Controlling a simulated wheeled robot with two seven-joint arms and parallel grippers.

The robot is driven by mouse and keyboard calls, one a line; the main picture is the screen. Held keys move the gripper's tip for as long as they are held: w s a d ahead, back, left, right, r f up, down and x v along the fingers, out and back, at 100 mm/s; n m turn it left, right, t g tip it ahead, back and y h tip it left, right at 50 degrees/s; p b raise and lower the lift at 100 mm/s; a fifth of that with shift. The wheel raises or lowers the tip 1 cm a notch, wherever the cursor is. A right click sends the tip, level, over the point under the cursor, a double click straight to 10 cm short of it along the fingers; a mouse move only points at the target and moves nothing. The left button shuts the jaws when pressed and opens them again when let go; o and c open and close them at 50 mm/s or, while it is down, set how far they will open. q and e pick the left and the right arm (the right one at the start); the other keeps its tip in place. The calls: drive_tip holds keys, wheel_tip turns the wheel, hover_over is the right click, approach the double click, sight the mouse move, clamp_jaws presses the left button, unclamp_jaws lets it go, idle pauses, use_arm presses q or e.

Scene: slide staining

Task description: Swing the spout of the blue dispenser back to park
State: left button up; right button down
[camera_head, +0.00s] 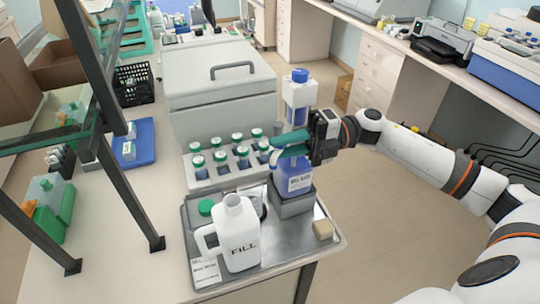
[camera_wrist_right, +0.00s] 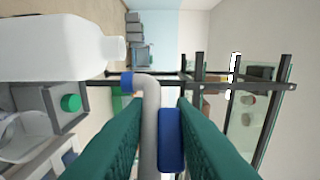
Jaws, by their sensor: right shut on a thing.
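A blue part (camera_wrist_right: 171,140) shows between the fingers. The fingers partly hide the bottle's neck. My left gripper is out of view.
A white FILL jug (camera_head: 240,234) stands on the metal tray (camera_head: 328,243), left of the dispenser. A green cap (camera_head: 205,207) and a beige block (camera_head: 323,229) are also there. Several green-capped bottles stand in a grey rack (camera_head: 200,184) behind. A glass-shelved frame stands at left.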

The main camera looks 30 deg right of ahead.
drive_tip(key=shift+s+d+n+g+b, duration=0.25)
drive_tip(key=shift+n+g+b, duration=0.25)
drive_tip(key=shift+g, duration=0.4)
drive_tip(key=shift+s+d+n+g+b, duration=0.25)
drive_tip(key=shift+n+g+b, duration=0.25)
drive_tip(key=shift+g, duration=0.4)
drive_tip(key=c, duration=1.2)
unclamp_jaws()
drive_tip(key=d+b, duration=0.4)
drive_tip(key=d, duration=0.8)
drive_tip(key=shift+w, duration=0.4)
